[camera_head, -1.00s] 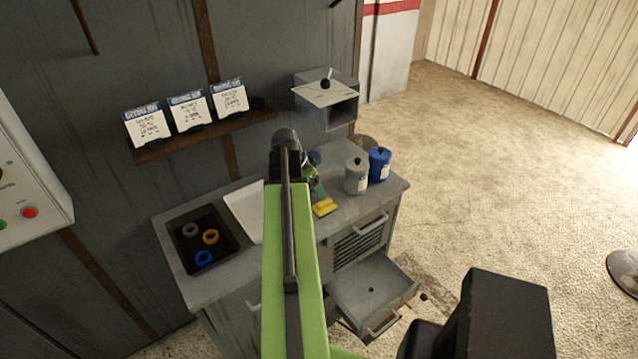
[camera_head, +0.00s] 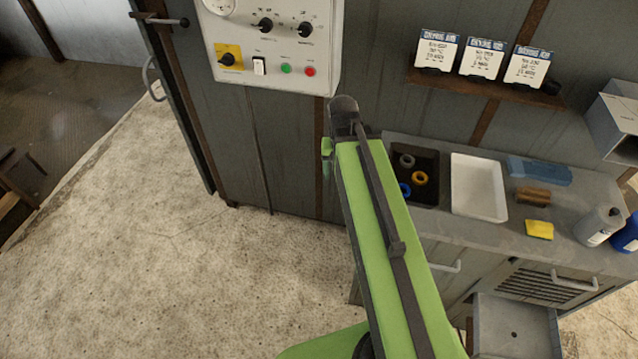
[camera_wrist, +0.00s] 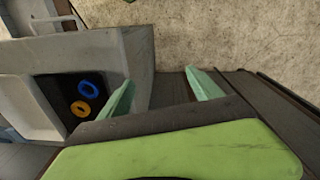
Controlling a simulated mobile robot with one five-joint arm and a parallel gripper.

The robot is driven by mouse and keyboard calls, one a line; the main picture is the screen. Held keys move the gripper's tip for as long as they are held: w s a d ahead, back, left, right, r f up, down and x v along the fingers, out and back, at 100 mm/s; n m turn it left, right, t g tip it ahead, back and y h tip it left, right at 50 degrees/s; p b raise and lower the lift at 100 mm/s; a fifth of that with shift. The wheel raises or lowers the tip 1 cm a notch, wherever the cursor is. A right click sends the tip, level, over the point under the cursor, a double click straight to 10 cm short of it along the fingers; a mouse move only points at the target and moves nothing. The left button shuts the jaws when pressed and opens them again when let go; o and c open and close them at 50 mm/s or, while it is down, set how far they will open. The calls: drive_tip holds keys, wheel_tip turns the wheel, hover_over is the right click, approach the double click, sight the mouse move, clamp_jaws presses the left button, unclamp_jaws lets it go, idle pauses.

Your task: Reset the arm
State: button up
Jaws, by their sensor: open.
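My gripper (camera_wrist: 160,98) shows in the wrist view as two pale green fingers held apart, with nothing between them. In the head view my green arm reaches up from the bottom, and its dark wrist end is left of the black tray (camera_head: 429,185); the fingers are mostly hidden there. In the wrist view the gripper is beside the counter's edge, over the gap between counter and wall panel. The black tray also shows in the wrist view (camera_wrist: 66,108), left of the fingers, with a blue ring (camera_wrist: 89,88) and an orange ring (camera_wrist: 81,108).
The grey counter (camera_head: 500,235) also bears a white tray (camera_head: 478,205), yellow sponge (camera_head: 539,229), brush (camera_head: 532,197) and bottles. A drawer (camera_head: 515,330) stands open below. A control panel (camera_head: 270,45) and a card shelf (camera_head: 480,85) are on the wall.

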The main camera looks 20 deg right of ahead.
drive_tip(key=s+a+n, duration=0.1)
drive_tip(key=a+n, duration=0.3)
drive_tip(key=a, duration=0.7)
drive_tip(key=shift+y, duration=0.4)
drive_tip(key=shift+s, duration=0.1)
